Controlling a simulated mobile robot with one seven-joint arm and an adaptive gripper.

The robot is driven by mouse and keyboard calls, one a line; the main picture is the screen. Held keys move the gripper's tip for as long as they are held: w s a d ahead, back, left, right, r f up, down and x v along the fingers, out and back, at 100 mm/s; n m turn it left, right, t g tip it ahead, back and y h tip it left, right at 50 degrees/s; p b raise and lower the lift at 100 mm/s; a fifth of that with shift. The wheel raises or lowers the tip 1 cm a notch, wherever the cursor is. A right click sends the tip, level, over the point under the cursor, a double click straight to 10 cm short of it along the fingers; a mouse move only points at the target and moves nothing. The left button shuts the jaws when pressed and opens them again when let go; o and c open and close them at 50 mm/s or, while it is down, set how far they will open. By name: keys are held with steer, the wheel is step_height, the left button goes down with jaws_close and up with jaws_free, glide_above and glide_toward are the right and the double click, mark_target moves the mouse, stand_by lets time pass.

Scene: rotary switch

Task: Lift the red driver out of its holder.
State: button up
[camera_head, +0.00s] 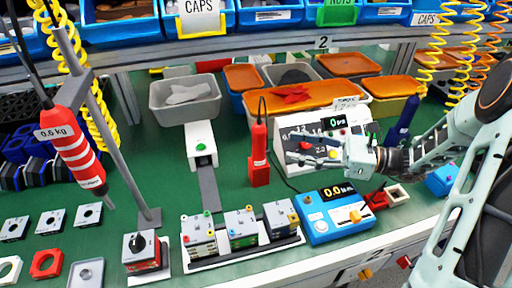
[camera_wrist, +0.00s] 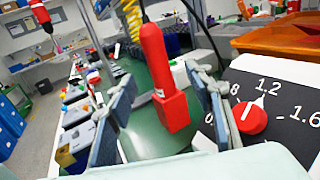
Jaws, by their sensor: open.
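The red driver (camera_head: 259,142) stands upright on the green bench, with a thin black cable rising from its top. Its lower end is in a square red holder (camera_head: 260,174). In the wrist view the driver (camera_wrist: 155,60) stands ahead of the opening between the fingers, with the red holder (camera_wrist: 172,112) beneath it. My gripper (camera_head: 308,156) is open and empty, to the right of the driver and apart from it. Its two dark fingers (camera_wrist: 165,100) frame the driver in the wrist view. The driver's far side is hidden.
A torque panel (camera_head: 338,121) with a red knob (camera_wrist: 250,117) is close behind my gripper. A blue meter box (camera_head: 331,212) stands in front. Terminal blocks (camera_head: 241,227) sit front-left of the driver. Another red driver (camera_head: 76,150) hangs at the left beside a grey post (camera_head: 110,120).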

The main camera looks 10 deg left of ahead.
mark_target(259, 141)
steer(key=a+b, duration=0.1)
steer(key=a, duration=0.9)
steer(key=shift+a+r, duration=0.1)
steer(key=shift+r, duration=0.1)
jaws_close()
